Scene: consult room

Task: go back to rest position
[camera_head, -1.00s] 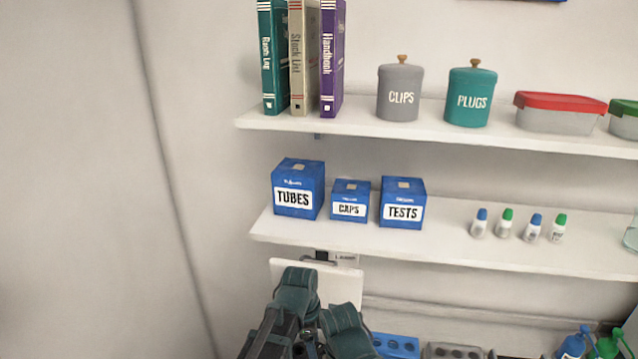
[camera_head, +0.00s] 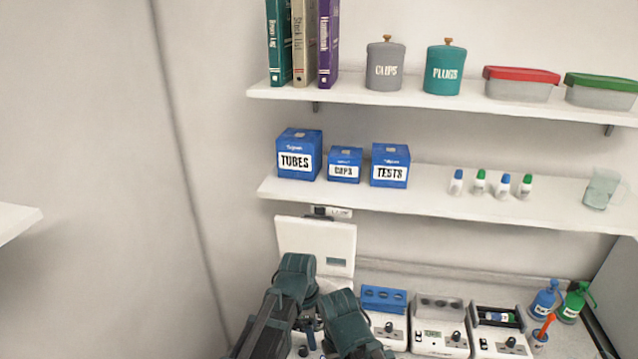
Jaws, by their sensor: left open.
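My left gripper (camera_head: 318,284) shows at the bottom centre of the head view. Its two dark green fingers are apart, with nothing seen between them. It is in front of a white device with a raised lid (camera_head: 316,240), and it hides the lower part of that device. My right gripper is not in view.
Two white shelves hang on the wall; the lower shelf (camera_head: 420,192) holds blue boxes, small bottles and a clear jug (camera_head: 602,188). Below, a bench holds devices with a blue block (camera_head: 384,298) and a grey block (camera_head: 438,306), and wash bottles (camera_head: 545,298) at the right.

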